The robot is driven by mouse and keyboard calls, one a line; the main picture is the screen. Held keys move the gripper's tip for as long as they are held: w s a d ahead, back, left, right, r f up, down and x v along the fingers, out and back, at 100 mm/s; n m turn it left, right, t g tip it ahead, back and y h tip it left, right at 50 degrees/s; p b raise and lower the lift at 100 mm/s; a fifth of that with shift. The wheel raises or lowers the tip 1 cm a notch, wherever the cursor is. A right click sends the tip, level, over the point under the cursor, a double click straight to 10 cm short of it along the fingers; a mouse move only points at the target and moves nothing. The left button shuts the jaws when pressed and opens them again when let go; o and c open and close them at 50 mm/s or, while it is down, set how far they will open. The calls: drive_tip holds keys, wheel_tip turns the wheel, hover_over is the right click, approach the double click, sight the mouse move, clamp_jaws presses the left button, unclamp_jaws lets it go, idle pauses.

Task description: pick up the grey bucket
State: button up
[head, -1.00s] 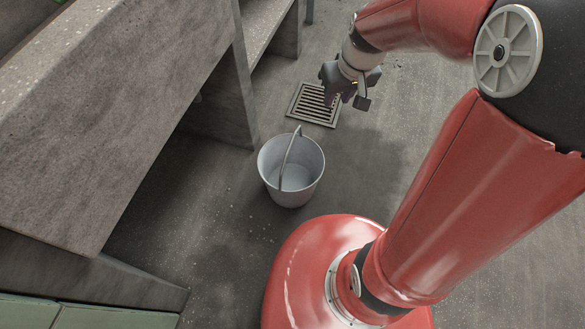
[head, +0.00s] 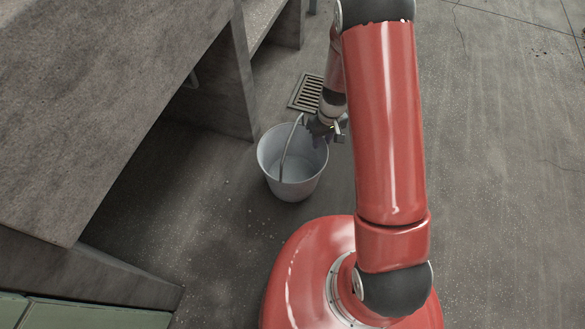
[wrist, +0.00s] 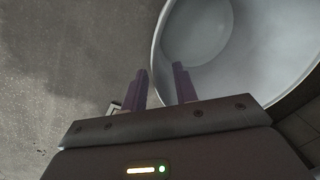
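The grey bucket (head: 296,187) stands upright on the concrete floor, with its handle (head: 288,146) raised across the opening. My gripper (head: 318,138) is at the bucket's upper right rim in the head view and covers part of it. In the wrist view the bucket (wrist: 245,70) fills the upper right. The two fingers of my gripper (wrist: 160,84) are apart with nothing held between them. The bucket's rim runs between the fingers in that picture. I cannot tell whether the fingertips reach below the rim or touch it.
A concrete bench (head: 80,110) stands along the left, with a support wall (head: 222,95) near the bucket. A floor drain grate (head: 307,92) lies behind the bucket. The floor to the right (head: 490,170) is clear.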

sight(320, 150)
drive_tip(key=f, duration=0.2)
drive_tip(key=f+b, duration=0.1)
drive_tip(key=f, duration=0.1)
drive_tip(key=shift+a+f, duration=0.2)
drive_tip(key=shift+f, duration=0.05)
clamp_jaws()
drive_tip(key=shift+r, duration=0.1)
idle(1.0)
